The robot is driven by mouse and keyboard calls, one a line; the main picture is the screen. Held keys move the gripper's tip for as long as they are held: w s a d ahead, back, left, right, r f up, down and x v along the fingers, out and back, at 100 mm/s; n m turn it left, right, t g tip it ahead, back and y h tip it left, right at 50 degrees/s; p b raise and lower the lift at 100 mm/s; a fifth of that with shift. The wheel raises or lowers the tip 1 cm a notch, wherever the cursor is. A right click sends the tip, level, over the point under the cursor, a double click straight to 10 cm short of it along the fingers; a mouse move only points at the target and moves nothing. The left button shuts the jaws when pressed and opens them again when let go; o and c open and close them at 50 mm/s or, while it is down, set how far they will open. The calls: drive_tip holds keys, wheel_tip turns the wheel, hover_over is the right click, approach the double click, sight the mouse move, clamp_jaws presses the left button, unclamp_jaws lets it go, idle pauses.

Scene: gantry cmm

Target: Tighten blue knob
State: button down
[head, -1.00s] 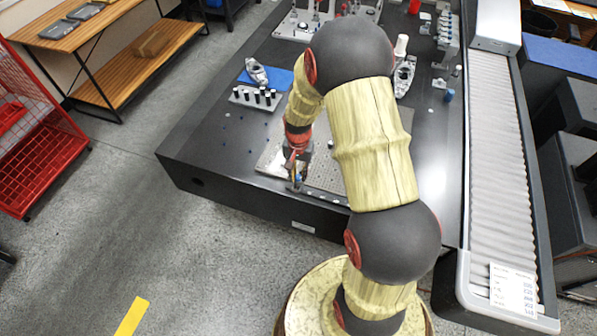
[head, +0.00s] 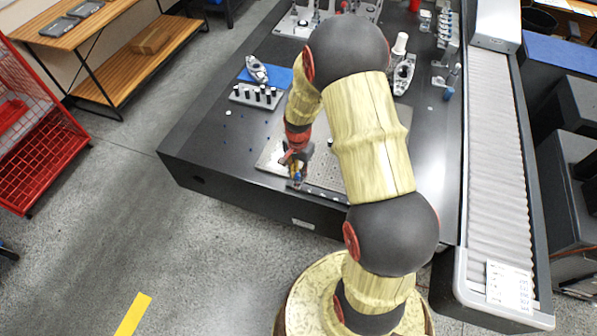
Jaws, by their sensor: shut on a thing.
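My gripper (head: 297,170) is low over the front edge of a perforated metal plate (head: 325,180) on the dark machine table. It is shut on a small blue knob (head: 298,178), of which only a little blue shows between the fingers. The knob is at the plate's front left part. The fingers and my wrist hide most of the knob and whatever it sits on. I cannot tell how far the knob is turned.
A rack of black-topped pieces (head: 255,95) and a blue mat (head: 283,78) with a grey metal part (head: 257,69) lie behind the gripper. The table's left front surface is mostly clear.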

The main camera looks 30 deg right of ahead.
sight(298, 175)
drive_tip(key=c, duration=1.7)
unclamp_jaws()
drive_tip(key=shift+o, duration=0.2)
wheel_tip(298, 175, up, 12)
